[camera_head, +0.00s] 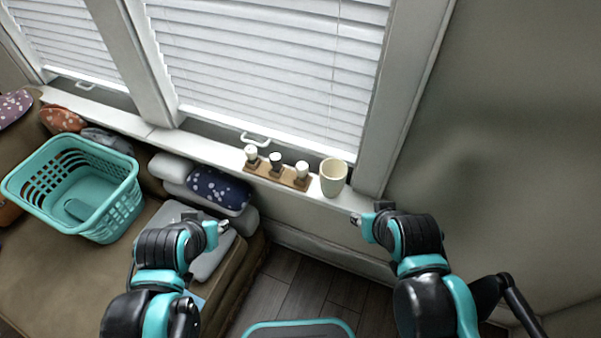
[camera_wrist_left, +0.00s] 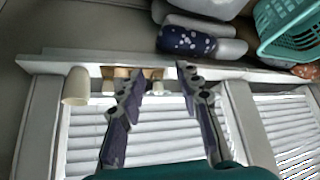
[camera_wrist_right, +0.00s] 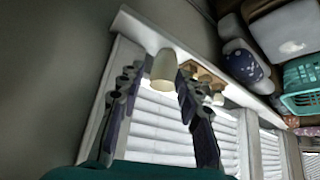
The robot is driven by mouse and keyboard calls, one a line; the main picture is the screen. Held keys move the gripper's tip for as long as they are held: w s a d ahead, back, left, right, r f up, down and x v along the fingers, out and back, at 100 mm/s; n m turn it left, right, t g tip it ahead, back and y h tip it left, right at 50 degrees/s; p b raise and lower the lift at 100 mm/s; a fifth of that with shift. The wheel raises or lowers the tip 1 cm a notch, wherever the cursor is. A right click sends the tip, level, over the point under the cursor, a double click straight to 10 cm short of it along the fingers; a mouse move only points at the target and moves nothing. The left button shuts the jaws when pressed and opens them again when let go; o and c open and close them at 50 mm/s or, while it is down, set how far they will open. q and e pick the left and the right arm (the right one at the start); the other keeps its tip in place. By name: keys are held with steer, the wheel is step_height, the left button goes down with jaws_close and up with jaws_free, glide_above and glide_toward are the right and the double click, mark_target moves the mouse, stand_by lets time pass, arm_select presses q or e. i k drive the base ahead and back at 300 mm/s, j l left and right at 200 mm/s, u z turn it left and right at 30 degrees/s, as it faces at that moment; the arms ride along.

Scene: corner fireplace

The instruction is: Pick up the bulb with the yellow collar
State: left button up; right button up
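Three small pale bulbs stand in a wooden holder (camera_head: 279,177) on the window sill: a left bulb (camera_head: 251,153), a middle bulb (camera_head: 276,159) with a dark part below its top, and a right bulb (camera_head: 301,168). The collar colours are too small to tell, so I cannot say which has the yellow collar. My left gripper (camera_head: 222,227) is open and empty, in front of the sill and apart from the holder. My right gripper (camera_head: 357,219) is open and empty, to the right of the cup. In the left wrist view, the fingers partly hide the holder (camera_wrist_left: 122,72).
A cream cup (camera_head: 333,178) stands on the sill (camera_head: 215,152) just right of the holder. A teal basket (camera_head: 120,205) and cushions (camera_head: 215,190) are on the sofa at left. Window blinds rise behind the sill. A wall closes the right side.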

mark_target(302, 168)
steer(key=i+l+u, duration=0.15)
steer(key=l, duration=0.2)
steer(key=i+l+u, duration=0.2)
steer(key=l, duration=0.15)
steer(key=k+z, duration=0.1)
steer(key=z, duration=1)
